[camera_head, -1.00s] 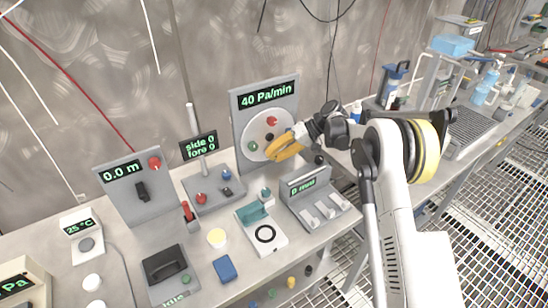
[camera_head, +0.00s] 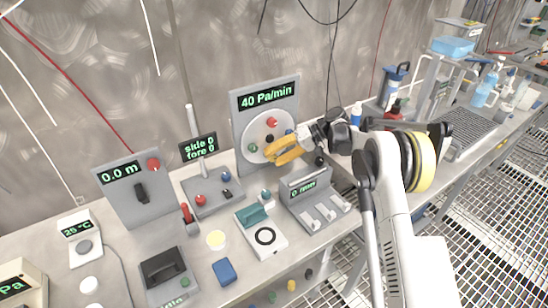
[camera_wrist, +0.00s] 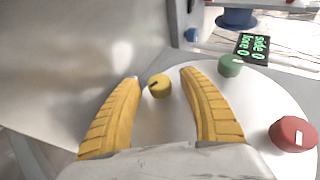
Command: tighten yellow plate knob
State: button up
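A white round plate (camera_head: 259,133) stands upright on a grey panel with a display reading 40 Pa/min. It carries a red knob (camera_head: 271,122) and a green knob (camera_head: 253,146). In the wrist view the yellow knob (camera_wrist: 159,86), with a dark mark on its face, sits on the plate (camera_wrist: 240,115) between my two yellow fingertips. Both fingers appear apart from it, with a gap on each side. My gripper (camera_wrist: 160,75) is open; in the head view my gripper (camera_head: 278,153) is in front of the plate's lower right and hides the yellow knob.
In the wrist view, the green knob (camera_wrist: 231,66) and red knob (camera_wrist: 293,134) are right of my fingers. A switch box (camera_head: 310,195) stands below my gripper. A teal-handled device (camera_head: 262,235) and a blue block (camera_head: 224,271) are on the bench.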

jog(key=v, duration=1.2)
jog(key=shift+r, duration=0.1)
